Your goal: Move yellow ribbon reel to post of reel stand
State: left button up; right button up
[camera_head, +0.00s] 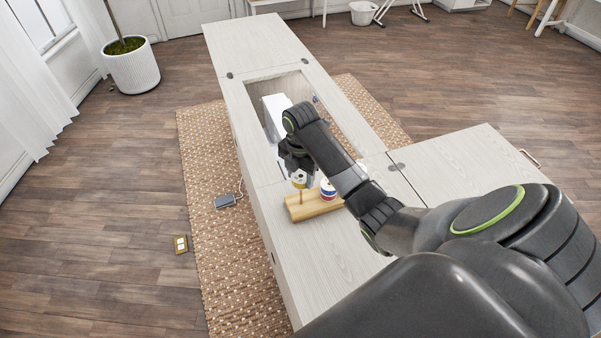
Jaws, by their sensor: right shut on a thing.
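The reel stand (315,205) is a light wooden base on the near part of the white cabinet top (325,245). A thin post (301,196) rises from its left part. The yellow ribbon reel (299,182) is small, with a yellow band and a white face, and sits at the post's upper part. My right gripper (299,172) is shut on the yellow reel from above. The fingers hide part of the reel, so I cannot tell whether the post passes through it. A red, white and blue reel (328,189) is on the stand's right part. My left gripper is not in view.
A white machine (277,107) sits in the cabinet's open well behind my right gripper. A side panel (465,170) extends to the right. A grey pedal (225,201) lies on the woven rug (205,150). The cabinet top in front of the stand is clear.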

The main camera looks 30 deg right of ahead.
jog(key=shift+f+b, duration=0.3)
jog(key=shift+f, duration=1.3)
dwell(0.3)
jog(key=o, duration=1)
jog(key=shift+r, duration=0.1)
notch_tip(320, 180, up, 5)
jog(key=shift+r+b, duration=0.2)
jog(key=shift+b, duration=0.15)
jog(key=shift+r+p, duration=5.75)
jog(key=shift+r, duration=0.15)
jog(key=shift+s, duration=0.1)
